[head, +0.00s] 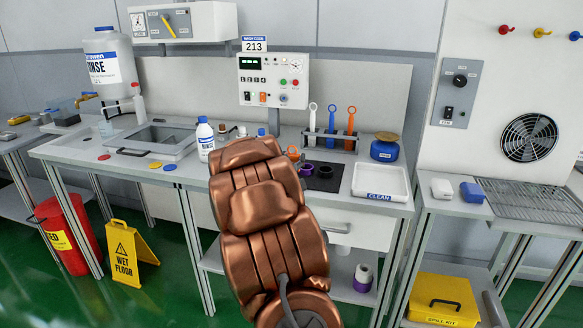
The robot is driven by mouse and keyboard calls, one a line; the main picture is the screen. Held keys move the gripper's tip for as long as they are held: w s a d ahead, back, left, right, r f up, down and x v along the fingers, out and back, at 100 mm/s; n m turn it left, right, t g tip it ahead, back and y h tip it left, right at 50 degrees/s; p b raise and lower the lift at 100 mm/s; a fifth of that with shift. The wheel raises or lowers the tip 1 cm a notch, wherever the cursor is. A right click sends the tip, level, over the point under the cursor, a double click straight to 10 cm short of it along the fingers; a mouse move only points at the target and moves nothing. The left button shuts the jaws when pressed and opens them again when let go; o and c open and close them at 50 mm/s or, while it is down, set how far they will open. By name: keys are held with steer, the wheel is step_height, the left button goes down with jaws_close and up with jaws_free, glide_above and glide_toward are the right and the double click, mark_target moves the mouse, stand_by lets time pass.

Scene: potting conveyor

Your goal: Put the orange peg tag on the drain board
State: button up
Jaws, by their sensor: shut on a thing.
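My copper-coloured arm rises through the middle of the head view and hides part of the bench; my gripper is hidden behind it. A small orange ring-shaped thing (293,153) shows just right of the arm's top. I cannot tell whether it is the peg tag or what holds it up. No surface is labelled as the drain board; a sink unit (185,153) stands left and a wire grid (530,203) lies right.
A rinse bottle (205,140) stands left of my arm. A wet-floor sign (130,254) and red bin (68,235) stand on the floor.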

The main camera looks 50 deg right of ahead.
steer(key=shift+w+d, duration=0.3)
steer(key=shift+f, duration=1.75)
steer(key=shift+f, duration=0.15)
steer(key=o, duration=1)
steer(key=shift+o, duration=0.2)
steer(key=shift+a+r, duration=0.1)
steer(key=shift+r, duration=0.15)
steer(key=v, duration=1.2)
steer(key=shift+b, duration=0.3)
